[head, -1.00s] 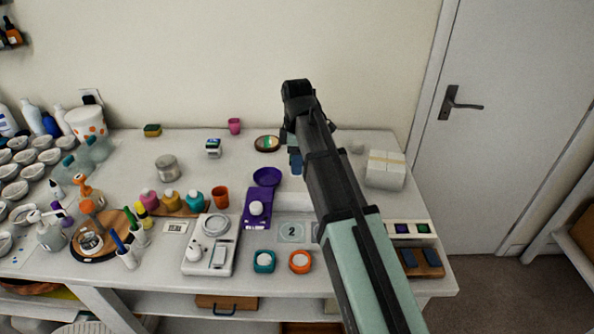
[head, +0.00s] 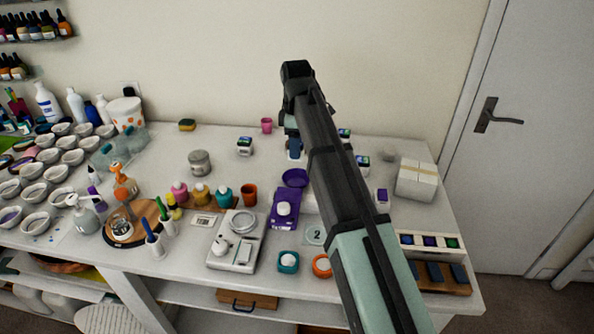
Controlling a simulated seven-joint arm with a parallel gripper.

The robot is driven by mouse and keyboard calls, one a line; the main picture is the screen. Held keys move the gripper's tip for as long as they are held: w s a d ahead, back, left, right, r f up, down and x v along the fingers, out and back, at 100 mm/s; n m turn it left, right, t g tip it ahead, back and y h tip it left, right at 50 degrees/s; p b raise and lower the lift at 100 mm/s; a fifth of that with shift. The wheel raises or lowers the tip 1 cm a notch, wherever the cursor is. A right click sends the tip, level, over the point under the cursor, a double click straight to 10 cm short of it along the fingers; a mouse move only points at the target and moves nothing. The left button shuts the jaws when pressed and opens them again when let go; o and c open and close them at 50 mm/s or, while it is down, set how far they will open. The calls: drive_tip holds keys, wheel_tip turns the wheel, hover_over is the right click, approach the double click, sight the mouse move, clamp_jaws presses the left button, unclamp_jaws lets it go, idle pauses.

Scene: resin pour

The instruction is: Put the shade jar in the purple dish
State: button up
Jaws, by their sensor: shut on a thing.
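The purple dish (head: 295,178) is a small round bowl near the middle of the bench, with nothing visible in it. My gripper (head: 293,150) is behind it in the picture, a little above it in frame. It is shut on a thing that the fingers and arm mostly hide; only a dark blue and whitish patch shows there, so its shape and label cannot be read. Small white, dark-topped jars stand elsewhere: one left of my gripper (head: 244,146) and others right of my arm (head: 362,160).
A purple stand with a white ball-shaped top (head: 284,208) is just in front of the dish. A pink cup (head: 266,125) is behind left, an orange cup (head: 249,195) left. A white box (head: 415,182) stands right. Bench left of the dish is partly clear.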

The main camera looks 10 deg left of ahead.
drive_tip(key=shift+f, duration=4.15)
drive_tip(key=shift+f, duration=0.3)
drive_tip(key=o, duration=1.2)
wheel_tip(320, 180, up, 13)
drive_tip(key=shift+f, duration=0.15)
